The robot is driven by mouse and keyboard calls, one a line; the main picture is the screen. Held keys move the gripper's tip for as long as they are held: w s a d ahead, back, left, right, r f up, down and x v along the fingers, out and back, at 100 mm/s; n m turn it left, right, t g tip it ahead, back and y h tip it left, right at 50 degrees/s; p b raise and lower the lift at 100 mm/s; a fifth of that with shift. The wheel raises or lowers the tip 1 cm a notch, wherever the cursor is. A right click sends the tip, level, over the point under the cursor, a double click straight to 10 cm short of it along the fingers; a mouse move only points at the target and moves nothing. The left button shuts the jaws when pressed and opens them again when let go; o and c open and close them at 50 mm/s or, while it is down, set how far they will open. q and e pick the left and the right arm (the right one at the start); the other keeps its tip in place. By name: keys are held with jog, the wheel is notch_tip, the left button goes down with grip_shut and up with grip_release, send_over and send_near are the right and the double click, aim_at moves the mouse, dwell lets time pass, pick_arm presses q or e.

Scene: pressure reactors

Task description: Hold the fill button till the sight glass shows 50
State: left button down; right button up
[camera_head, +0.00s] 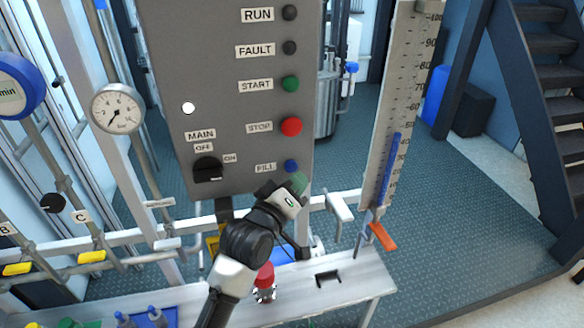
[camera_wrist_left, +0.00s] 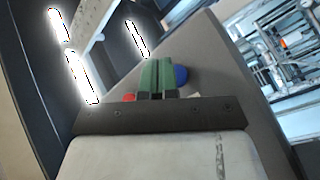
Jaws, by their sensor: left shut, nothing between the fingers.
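The grey control panel (camera_head: 225,100) carries a blue fill button (camera_head: 291,165) at its lower right, beside a FILL label. My left gripper (camera_head: 297,181) is shut and empty, its green fingertips just below the button. In the left wrist view the closed fingers (camera_wrist_left: 158,77) point at the panel, and the blue button (camera_wrist_left: 181,75) shows at their right edge. I cannot tell whether they touch or press it. The sight glass (camera_head: 393,165) stands to the right, tilted in the picture. Its blue column tops out at roughly 40 to 50; the small marks are hard to read.
Above the fill button are a red stop button (camera_head: 291,126), a green start button (camera_head: 290,83) and dark FAULT and RUN lamps. A black main switch (camera_head: 208,169) sits left. An orange lever (camera_head: 382,236) is below the sight glass. A bench (camera_head: 345,285) lies below.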

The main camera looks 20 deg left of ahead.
pick_arm(q)
jog(key=shift+w, duration=0.15)
jog(key=shift+w+a, duration=0.2)
jog(key=shift+a, duration=0.05)
jog(key=shift+w+a, duration=0.25)
jog(key=shift+w, duration=0.15)
dwell(0.7)
jog(key=shift+s+d+p, duration=0.15)
jog(key=shift+p, duration=0.25)
dwell(0.5)
jog(key=shift+s+d+p, duration=0.3)
jog(key=shift+s+d, duration=0.05)
jog(key=shift+s, duration=0.25)
jog(key=s+d+p, duration=0.1)
jog(key=s, duration=0.1)
jog(key=s+d, duration=0.1)
jog(key=s, duration=0.1)
jog(key=shift+d+p, duration=0.4)
